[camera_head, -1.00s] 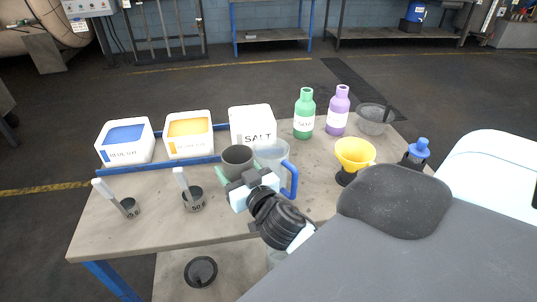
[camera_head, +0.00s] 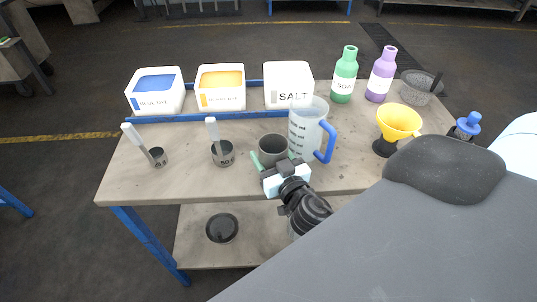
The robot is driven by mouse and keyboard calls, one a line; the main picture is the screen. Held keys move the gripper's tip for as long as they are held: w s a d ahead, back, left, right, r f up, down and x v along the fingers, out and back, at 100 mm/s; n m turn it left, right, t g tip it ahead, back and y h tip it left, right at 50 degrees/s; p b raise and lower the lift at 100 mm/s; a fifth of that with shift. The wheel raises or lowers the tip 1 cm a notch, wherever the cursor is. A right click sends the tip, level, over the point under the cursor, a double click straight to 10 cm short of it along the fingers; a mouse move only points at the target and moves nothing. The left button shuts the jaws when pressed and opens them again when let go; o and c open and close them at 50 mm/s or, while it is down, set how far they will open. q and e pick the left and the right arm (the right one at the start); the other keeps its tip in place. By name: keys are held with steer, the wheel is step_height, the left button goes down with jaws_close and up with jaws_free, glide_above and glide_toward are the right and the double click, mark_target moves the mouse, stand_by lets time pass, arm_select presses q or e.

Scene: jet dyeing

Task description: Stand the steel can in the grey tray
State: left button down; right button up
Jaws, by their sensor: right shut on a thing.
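The steel can (camera_head: 272,148) is a dark grey, open-topped cup near the front middle of the table. It is upright, just left of a clear measuring jug. My right gripper (camera_head: 273,162), with pale green fingers, is shut on the can from the near side. The gripper hides the can's lower part, so I cannot tell whether its base touches the table. I cannot make out a grey tray in this view. My left gripper is not in view.
The measuring jug (camera_head: 306,131) with a blue handle stands close to the can. Two scoop cups (camera_head: 222,153) (camera_head: 157,157) stand left. Tubs (camera_head: 221,92), bottles (camera_head: 344,78), a mesh basket (camera_head: 417,88) and a yellow funnel (camera_head: 399,120) stand around. The table's front left (camera_head: 185,187) is clear.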

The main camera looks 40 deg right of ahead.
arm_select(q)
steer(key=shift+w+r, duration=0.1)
arm_select(e)
steer(key=shift+r, duration=0.1)
steer(key=o, duration=0.6)
steer(key=shift+f, duration=0.2)
steer(key=o, duration=0.4)
steer(key=shift+o, duration=0.2)
steer(key=shift+r, duration=0.1)
steer(key=shift+r, duration=0.1)
steer(key=s+a+b, duration=0.1)
steer(key=s+b, duration=0.2)
steer(key=s, duration=0.8)
steer(key=shift+s+a, duration=0.25)
steer(key=shift+a, duration=0.15)
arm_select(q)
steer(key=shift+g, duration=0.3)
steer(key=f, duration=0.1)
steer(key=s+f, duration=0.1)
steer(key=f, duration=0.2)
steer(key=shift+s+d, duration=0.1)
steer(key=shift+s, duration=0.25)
arm_select(e)
steer(key=shift+o, duration=0.5)
steer(key=shift+s, duration=0.15)
